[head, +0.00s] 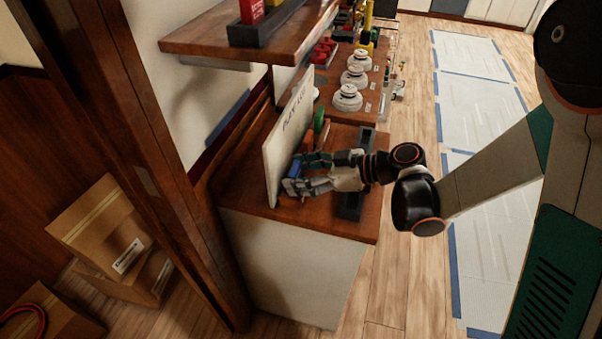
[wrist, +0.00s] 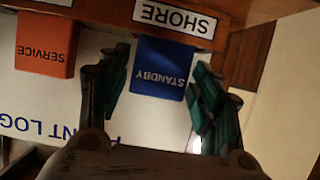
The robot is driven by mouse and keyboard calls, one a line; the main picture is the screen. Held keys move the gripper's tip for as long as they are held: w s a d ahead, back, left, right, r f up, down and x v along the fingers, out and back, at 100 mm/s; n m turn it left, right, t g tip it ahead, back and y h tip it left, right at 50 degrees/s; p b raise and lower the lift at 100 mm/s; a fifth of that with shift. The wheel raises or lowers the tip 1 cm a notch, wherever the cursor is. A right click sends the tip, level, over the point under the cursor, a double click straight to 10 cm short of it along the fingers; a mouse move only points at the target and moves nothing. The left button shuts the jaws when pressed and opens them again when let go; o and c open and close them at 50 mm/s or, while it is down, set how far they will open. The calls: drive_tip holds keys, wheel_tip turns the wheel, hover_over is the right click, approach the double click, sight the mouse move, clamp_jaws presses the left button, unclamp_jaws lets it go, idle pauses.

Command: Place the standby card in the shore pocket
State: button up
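The blue standby card (wrist: 162,68) stands at the wooden rail under the shore label (wrist: 175,17), its lower edge hidden in or behind the rail, so it appears to sit in the shore pocket. The wrist view shows it upside down. My gripper (wrist: 162,80) has one finger on each side of the card, with narrow gaps visible, so it looks open around it. In the head view my gripper (head: 305,174) is low over the counter beside the white plant log board (head: 283,140), and the blue card (head: 294,168) shows only partly beside the fingers.
An orange service card (wrist: 46,45) stands in the same rail beside the standby card. The wooden counter (head: 295,225) has a dark bar near its front edge. A shelf (head: 215,40) overhangs at the upper left. White round devices (head: 347,97) stand farther back.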

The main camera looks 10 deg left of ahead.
idle(0.3)
drive_tip(key=shift+r, duration=0.2)
drive_tip(key=p+v, duration=0.3)
drive_tip(key=v, duration=0.9)
drive_tip(key=shift+p, duration=0.4)
drive_tip(key=s+d+r+m+t+h, duration=0.3)
drive_tip(key=s+d+m+h, duration=0.3)
drive_tip(key=d+m, duration=0.2)
drive_tip(key=s+d+r+m+t+h, duration=0.3)
drive_tip(key=s+d+r+m+h, duration=0.3)
drive_tip(key=d+m, duration=0.3)
drive_tip(key=s+d+h, duration=0.1)
drive_tip(key=d, duration=0.2)
drive_tip(key=shift+h, duration=0.3)
drive_tip(key=shift+s, duration=0.1)
